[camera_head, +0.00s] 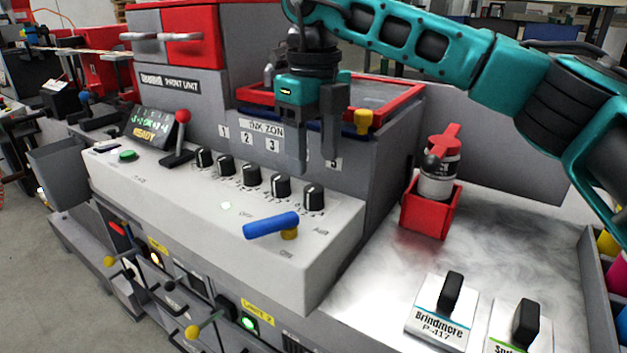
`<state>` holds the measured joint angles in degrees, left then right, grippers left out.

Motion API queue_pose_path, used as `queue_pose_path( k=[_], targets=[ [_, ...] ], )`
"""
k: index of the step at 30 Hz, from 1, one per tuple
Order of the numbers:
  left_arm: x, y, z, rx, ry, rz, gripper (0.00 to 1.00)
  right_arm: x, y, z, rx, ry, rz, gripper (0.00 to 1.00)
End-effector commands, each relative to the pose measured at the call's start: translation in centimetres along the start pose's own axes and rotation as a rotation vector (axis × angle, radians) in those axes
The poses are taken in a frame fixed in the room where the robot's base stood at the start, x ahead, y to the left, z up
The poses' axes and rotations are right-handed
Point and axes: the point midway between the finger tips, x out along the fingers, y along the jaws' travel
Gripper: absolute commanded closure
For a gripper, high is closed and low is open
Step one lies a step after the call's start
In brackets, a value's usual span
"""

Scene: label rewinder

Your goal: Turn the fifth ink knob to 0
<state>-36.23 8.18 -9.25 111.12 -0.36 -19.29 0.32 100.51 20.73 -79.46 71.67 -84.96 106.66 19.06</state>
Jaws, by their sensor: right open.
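A row of several black ink knobs with white pointer marks stands on the sloped grey panel of the print unit. The fifth ink knob (314,197) is at the right end of the row, beside the fourth knob (281,186). Its scale marks are too small to read. My right gripper (316,155) points down above the fourth and fifth knobs, with its fingers apart and nothing between them. It is clear of the fifth knob and partly covers the number labels behind. My left gripper is not in the picture.
A blue lever (271,225) sits in front of the knobs, and a red-balled lever (181,135) rises left of them. A red holder with a bottle (438,175) stands right. Two labelled blocks with black handles, one marked Brindmore (440,318), lie on the metal table.

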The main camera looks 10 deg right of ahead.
Motion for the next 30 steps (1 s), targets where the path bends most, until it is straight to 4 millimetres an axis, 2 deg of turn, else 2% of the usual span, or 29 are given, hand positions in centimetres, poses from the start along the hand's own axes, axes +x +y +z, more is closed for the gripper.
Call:
queue_pose_path(
  k=[3,9,21,30],
  targets=[
    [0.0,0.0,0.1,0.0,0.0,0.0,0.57,2.4,0.0,-0.1,0.0,0.003,0.001,0.41],
    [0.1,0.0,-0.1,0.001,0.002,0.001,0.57,4.7,0.0,0.0,0.0,0.0,0.001,0.41],
    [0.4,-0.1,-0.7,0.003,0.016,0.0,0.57,5.3,0.0,0.0,0.0,-0.001,0.0,0.42],
    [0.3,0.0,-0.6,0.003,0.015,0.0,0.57,5.2,0.0,0.0,0.0,-0.001,0.001,0.71]
  ],
)
